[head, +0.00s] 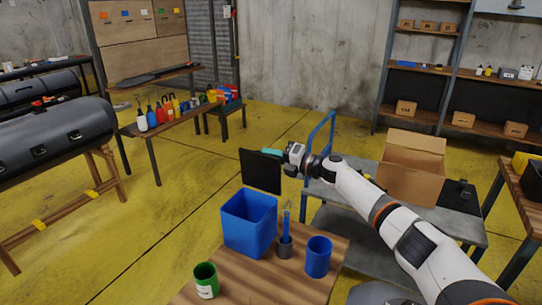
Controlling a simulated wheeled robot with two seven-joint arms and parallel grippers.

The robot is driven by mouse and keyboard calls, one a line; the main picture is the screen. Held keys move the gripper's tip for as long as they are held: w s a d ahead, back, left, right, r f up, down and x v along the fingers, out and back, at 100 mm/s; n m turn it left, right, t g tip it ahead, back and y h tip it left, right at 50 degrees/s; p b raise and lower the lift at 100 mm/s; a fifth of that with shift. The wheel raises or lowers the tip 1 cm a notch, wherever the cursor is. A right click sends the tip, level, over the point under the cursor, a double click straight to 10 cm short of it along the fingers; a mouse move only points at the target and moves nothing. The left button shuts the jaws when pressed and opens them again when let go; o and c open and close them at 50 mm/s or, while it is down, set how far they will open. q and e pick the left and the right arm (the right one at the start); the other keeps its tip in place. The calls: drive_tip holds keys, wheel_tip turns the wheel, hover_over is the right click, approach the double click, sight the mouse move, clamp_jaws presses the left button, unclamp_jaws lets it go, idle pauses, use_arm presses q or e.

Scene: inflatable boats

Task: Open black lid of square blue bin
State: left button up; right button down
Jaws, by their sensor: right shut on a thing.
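The square blue bin (248,226) stands upright on a wooden table, its top open in the head view. The black lid (260,171) is held up above and behind the bin's far right side, roughly upright and apart from the rim as far as I can see. My right gripper (280,155) is at the lid's upper right edge and is shut on it. The fingertips are partly hidden. My left gripper is not in view.
A blue cup (318,257), a dark holder with a blue tool (285,247) and a green can (205,280) share the wooden table (262,285). A grey cart (440,219) with an open cardboard box (410,168) stands right, under my arm. Yellow floor lies left.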

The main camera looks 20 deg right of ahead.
drive_tip(key=c, duration=1.5)
unclamp_jaws()
drive_tip(key=shift+w+d+f, duration=0.1)
drive_tip(key=shift+d+f, duration=0.05)
drive_tip(key=shift+f, duration=0.1)
drive_tip(key=b+v, duration=0.2)
drive_tip(key=v, duration=1)
drive_tip(key=shift+b, duration=0.35)
drive_tip(key=shift+r, duration=0.1)
